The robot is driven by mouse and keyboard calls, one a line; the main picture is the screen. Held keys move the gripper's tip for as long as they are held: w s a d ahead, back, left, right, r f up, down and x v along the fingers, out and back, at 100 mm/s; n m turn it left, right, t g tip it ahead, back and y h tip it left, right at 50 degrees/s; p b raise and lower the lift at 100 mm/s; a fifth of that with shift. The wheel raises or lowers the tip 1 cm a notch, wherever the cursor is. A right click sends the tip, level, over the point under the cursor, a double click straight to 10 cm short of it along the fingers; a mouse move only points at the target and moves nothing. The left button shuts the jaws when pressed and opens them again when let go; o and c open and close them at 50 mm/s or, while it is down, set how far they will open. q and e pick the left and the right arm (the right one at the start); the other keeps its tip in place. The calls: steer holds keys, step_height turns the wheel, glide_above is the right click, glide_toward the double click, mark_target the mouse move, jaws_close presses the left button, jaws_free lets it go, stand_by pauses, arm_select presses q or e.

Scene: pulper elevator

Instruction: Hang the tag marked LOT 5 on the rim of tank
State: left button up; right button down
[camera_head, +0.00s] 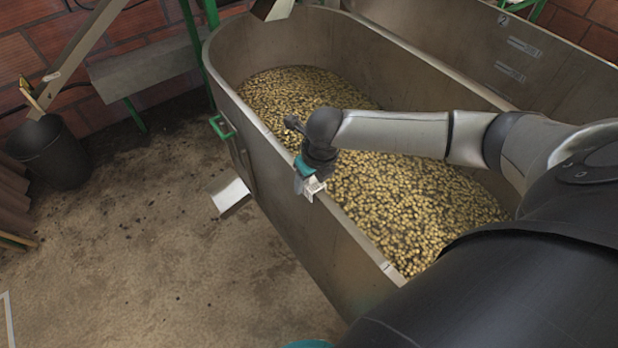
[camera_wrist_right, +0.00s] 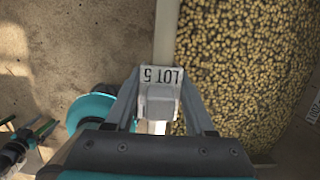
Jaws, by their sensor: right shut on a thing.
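The tank (camera_head: 300,225) is a long metal trough filled with yellowish coffee beans. Its near left rim (camera_wrist_right: 167,38) runs as a pale strip up the right wrist view, with beans on its right and floor on its left. My right gripper (camera_head: 308,182) is over this rim, pointing down. It is shut on the white tag marked LOT 5 (camera_wrist_right: 161,76), which reads upside down in the wrist view. The tag (camera_head: 314,189) appears at the rim in the head view. I cannot tell whether it is hooked over the rim or just above it. My left gripper is out of view.
A second metal tank (camera_head: 520,55) adjoins at the back right. A green handle (camera_head: 221,127) and a metal chute (camera_head: 229,194) stick out from the tank's left side. A black bucket (camera_head: 50,152) stands at the far left. The floor (camera_head: 160,270) left of the tank is mostly clear.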

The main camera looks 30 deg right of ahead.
steer(key=c, duration=0.7)
jaws_free()
steer(key=o, duration=0.5)
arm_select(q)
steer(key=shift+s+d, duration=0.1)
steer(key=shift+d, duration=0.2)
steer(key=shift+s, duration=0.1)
arm_select(e)
steer(key=p+v, duration=0.3)
steer(key=v, duration=0.5)
steer(key=shift+d+r, duration=0.1)
steer(key=shift+r, duration=0.25)
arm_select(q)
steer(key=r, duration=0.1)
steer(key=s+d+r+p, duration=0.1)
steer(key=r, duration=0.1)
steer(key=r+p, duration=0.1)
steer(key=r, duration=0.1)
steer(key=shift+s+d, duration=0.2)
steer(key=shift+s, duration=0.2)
arm_select(e)
steer(key=v, duration=0.6)
steer(key=shift+s+r, duration=0.1)
steer(key=shift+r, duration=0.2)
